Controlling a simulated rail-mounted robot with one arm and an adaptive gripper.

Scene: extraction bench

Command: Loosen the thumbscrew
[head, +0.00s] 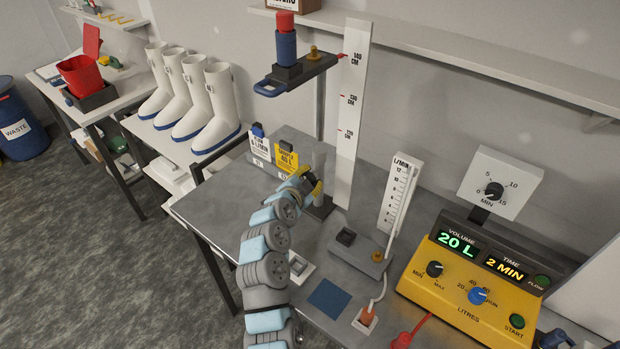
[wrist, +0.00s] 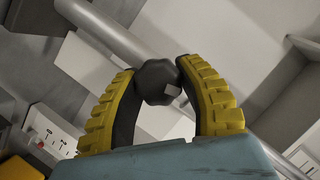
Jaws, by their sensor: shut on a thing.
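The thumbscrew (wrist: 157,78) is a dark, faceted knob beside a grey pole (wrist: 112,32) in the wrist view. My gripper (wrist: 160,85) has its yellow ribbed fingers on either side of the knob, shut on it. In the head view my gripper (head: 309,183) is at the lower part of the upright stand on the bench, and the knob is hidden there. Higher on the stand is a dark platform (head: 310,68) with a blue handle, carrying a blue and red cylinder (head: 286,45) and a small brass knob (head: 314,52).
A white height scale (head: 351,120) stands just right of the stand. Yellow and white cards (head: 286,158) stand behind my gripper. A flow meter (head: 399,195) and yellow control box (head: 470,285) stand to the right. A blue square (head: 328,299) lies on the bench (head: 225,215).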

